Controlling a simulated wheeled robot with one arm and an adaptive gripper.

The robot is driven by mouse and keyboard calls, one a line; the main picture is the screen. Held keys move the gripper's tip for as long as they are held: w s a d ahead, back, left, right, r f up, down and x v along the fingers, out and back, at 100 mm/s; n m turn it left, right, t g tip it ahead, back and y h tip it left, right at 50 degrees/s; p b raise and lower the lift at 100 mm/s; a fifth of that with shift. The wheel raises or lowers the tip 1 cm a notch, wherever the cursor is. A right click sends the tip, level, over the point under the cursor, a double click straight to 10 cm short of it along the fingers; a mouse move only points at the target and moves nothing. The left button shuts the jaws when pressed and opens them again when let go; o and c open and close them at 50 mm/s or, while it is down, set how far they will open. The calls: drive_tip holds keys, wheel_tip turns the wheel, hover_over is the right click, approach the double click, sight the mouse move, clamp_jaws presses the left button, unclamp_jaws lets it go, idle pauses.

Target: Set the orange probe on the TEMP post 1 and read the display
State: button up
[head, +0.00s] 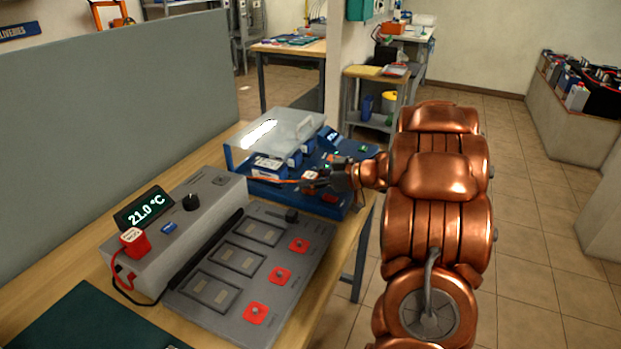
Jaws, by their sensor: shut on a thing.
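The grey meter (185,232) stands on the bench at left, and its display (146,208) reads 21.0 °C. A red-orange block with a white label (134,242) sits at the meter's front left, with a red lead and a black lead beside it. The grey panel (272,285) in front carries several red square pads with metal studs; no TEMP label is legible. My gripper (318,182) is over the blue unit (350,196), far from that block. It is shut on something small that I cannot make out. An orange lead shows just left of the fingers.
A clear lid (282,132) stands over the blue unit's back, with blue modules in front. A grey partition (110,130) borders the bench at left. A dark green mat (85,322) lies at the near left. The tiled floor right of my arm is open.

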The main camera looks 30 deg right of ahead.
drive_tip(key=shift+f, duration=0.3)
drive_tip(key=o, duration=0.9)
